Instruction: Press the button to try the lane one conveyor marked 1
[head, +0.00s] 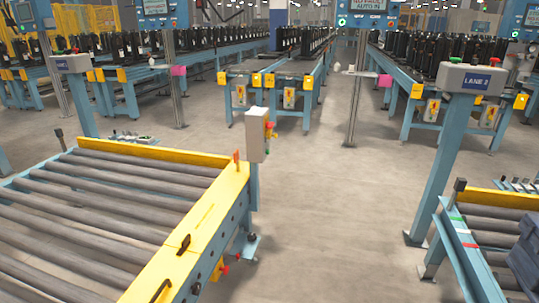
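A grey control box (72,63) with a blue label stands on a blue post at the upper left, with small buttons on top; its label is too small to read. A similar box (455,78) on the right post is labelled LANE 2. A pale upright control box (256,136) stands at the far corner of the near-left roller conveyor (110,195), with red and green buttons (270,129) on its right side. No mark "1" can be read on this conveyor. Neither of my grippers is in view.
Yellow rails (195,235) edge the near-left conveyor. Another roller conveyor (460,250) stands at the lower right, with a dark blue-grey object (525,252) at the picture's edge. Bare concrete floor (330,220) lies between them. Long lines of black compressors (200,38) fill the back.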

